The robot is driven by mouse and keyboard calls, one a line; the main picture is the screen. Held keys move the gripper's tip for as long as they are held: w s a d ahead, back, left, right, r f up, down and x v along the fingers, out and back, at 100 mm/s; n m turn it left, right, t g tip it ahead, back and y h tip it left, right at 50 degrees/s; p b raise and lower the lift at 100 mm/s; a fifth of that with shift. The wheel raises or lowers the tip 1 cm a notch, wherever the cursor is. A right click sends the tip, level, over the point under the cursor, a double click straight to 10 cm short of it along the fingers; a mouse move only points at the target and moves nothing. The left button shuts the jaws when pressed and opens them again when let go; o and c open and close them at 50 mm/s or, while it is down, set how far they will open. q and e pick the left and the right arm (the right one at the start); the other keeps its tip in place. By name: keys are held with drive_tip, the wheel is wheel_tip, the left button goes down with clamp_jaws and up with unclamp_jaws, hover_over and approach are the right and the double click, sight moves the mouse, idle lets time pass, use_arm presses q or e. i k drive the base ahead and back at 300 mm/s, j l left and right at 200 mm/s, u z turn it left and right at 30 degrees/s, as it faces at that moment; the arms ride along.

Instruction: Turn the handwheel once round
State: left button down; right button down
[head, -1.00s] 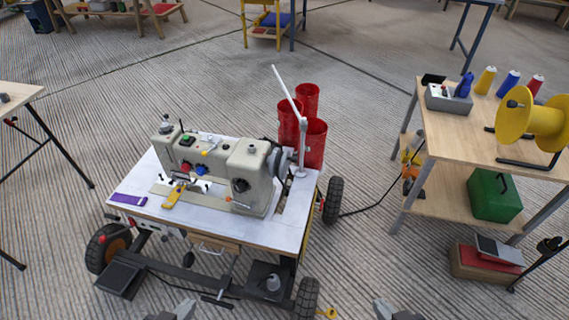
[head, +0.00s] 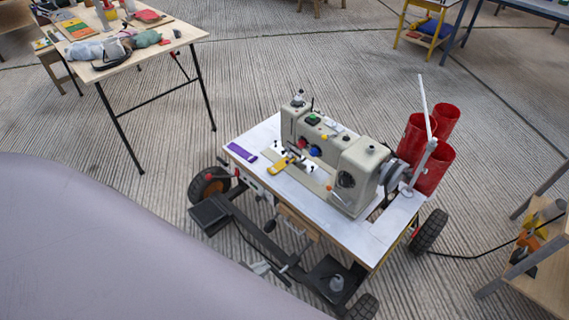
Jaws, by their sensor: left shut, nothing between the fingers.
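The handwheel (head: 393,178) is the grey wheel on the right end of the beige sewing machine (head: 362,163). The machine stands on a white-topped wheeled cart (head: 262,139). The handwheel is seen at an angle, partly hidden by the machine body, and nothing touches it. My right gripper is not in view.
Red cylinders (head: 418,139) and a white upright rod (head: 425,105) stand close behind the handwheel. A wooden shelf table (head: 541,282) is at the right, with a black cable on the floor. A cluttered table (head: 135,57) is at upper left. A smooth pale shape blocks the lower left.

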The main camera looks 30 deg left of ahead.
sight(385, 169)
drive_tip(key=k+j+u, duration=0.2)
drive_tip(key=k, duration=0.45)
drive_tip(key=l+u, duration=0.1)
drive_tip(key=u, duration=1.2)
drive_tip(key=l+u, duration=0.45)
drive_tip(key=k+l, duration=0.1)
drive_tip(key=l, duration=0.4)
drive_tip(key=k+l, duration=0.1)
drive_tip(key=l, duration=0.4)
drive_tip(key=k+l, duration=0.1)
drive_tip(key=l, duration=0.35)
